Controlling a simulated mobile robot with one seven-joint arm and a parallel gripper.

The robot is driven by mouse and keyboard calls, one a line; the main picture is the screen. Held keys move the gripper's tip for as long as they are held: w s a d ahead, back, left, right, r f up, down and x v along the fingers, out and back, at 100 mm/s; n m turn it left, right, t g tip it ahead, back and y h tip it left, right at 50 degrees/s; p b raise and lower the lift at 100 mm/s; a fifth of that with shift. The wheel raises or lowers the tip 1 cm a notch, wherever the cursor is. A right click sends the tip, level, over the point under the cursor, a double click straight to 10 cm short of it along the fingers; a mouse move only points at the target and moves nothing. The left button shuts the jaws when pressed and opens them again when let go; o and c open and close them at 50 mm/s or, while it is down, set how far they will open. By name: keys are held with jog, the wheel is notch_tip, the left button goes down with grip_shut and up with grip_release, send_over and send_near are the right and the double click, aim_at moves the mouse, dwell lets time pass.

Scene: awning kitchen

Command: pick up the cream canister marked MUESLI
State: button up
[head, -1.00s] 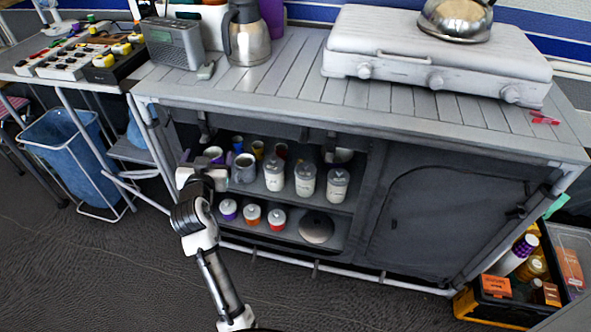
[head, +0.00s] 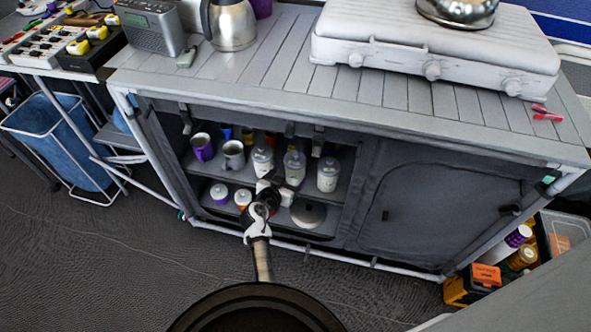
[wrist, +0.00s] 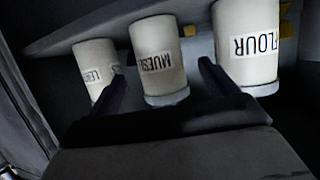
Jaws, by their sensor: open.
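The cream canister marked MUESLI (wrist: 158,62) is the middle of three in the wrist view, where the lettering appears upside down. In the head view it is the middle canister (head: 294,166) on the cabinet's upper shelf. My gripper (wrist: 162,72) is open and empty, its dark fingers on either side of MUESLI in the picture; I cannot tell whether they reach around it. In the head view my gripper (head: 279,188) is in front of and below the canisters. The FLOUR canister (wrist: 247,45) and a partly hidden LEN-marked canister (wrist: 95,68) flank MUESLI.
Mugs (head: 233,154) stand left of the canisters. The countertop (head: 260,70) overhangs the opening, and a closed grey panel (head: 440,210) covers the cabinet's right side.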

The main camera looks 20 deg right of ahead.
jog(key=shift+p+x, duration=0.35)
jog(key=shift+x, duration=2.75)
jog(key=shift+r, duration=0.1)
jog(key=c, duration=1.1)
